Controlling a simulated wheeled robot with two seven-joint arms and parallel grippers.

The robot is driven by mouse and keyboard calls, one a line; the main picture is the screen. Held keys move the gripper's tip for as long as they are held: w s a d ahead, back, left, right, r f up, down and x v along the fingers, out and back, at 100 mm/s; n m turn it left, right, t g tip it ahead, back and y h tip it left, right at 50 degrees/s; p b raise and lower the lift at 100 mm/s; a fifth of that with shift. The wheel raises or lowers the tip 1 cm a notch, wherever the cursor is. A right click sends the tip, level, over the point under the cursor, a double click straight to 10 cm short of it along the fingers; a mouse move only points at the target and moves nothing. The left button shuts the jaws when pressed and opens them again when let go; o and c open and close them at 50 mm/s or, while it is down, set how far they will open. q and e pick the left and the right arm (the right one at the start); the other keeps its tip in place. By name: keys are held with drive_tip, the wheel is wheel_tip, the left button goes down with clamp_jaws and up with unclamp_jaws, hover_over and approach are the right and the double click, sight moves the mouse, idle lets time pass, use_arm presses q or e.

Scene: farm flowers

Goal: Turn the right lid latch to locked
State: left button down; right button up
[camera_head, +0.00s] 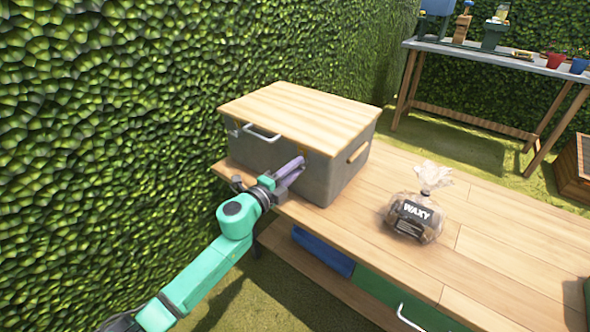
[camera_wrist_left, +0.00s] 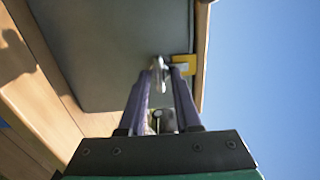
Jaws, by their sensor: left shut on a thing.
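A grey box (camera_head: 328,178) with a wooden lid (camera_head: 300,112) stands on the wooden table, and the lid lies flat on top. My left gripper (camera_head: 299,162) reaches the right part of the box's front, just under the lid. In the left wrist view its two purple fingers (camera_wrist_left: 164,75) are shut on the right lid latch (camera_wrist_left: 158,74), a small metal piece beside a yellow plate (camera_wrist_left: 184,62). The fingers hide most of this latch in the head view. The left lid latch (camera_head: 233,127) shows at the box's left front edge. My right gripper is out of view.
A bag labelled WAXY (camera_head: 414,218) stands on the table (camera_head: 480,235) to the right. A leafy hedge (camera_head: 120,90) rises close at the left.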

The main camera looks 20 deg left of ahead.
use_arm(q)
drive_tip(key=shift+f, duration=0.1)
drive_tip(key=c, duration=0.6)
unclamp_jaws()
drive_tip(key=b+v, duration=0.1)
drive_tip(key=v, duration=1.3)
drive_tip(key=shift+s, duration=0.3)
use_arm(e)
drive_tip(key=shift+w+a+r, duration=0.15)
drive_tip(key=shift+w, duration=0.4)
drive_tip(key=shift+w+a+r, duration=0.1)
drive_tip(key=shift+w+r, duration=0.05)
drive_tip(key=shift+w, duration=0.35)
